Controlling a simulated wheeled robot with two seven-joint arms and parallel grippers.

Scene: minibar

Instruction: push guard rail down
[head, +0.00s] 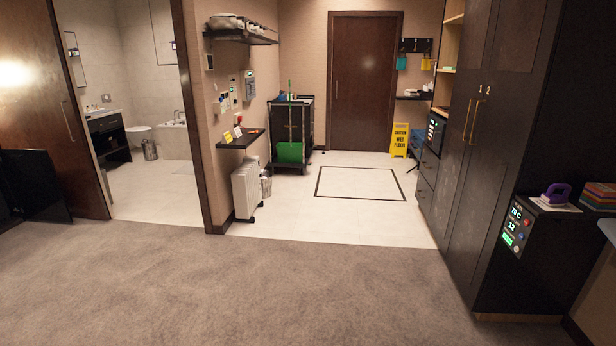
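I cannot make out a guard rail anywhere in the head view. Neither of my grippers nor any part of my arms shows. A dark cleaning cart (307,122) with a green bin or bag (290,152) low on its front stands in the back part of the room, left of a closed brown door (364,85). Whether the cart carries a rail is too small to tell.
Grey carpet (280,275) in front is clear, meeting pale tiles (355,215). Tall dark cabinets (488,160) line the right. A white radiator (245,192) stands by the left wall. A yellow wet-floor sign (399,140) stands near the door. A bathroom opens at left.

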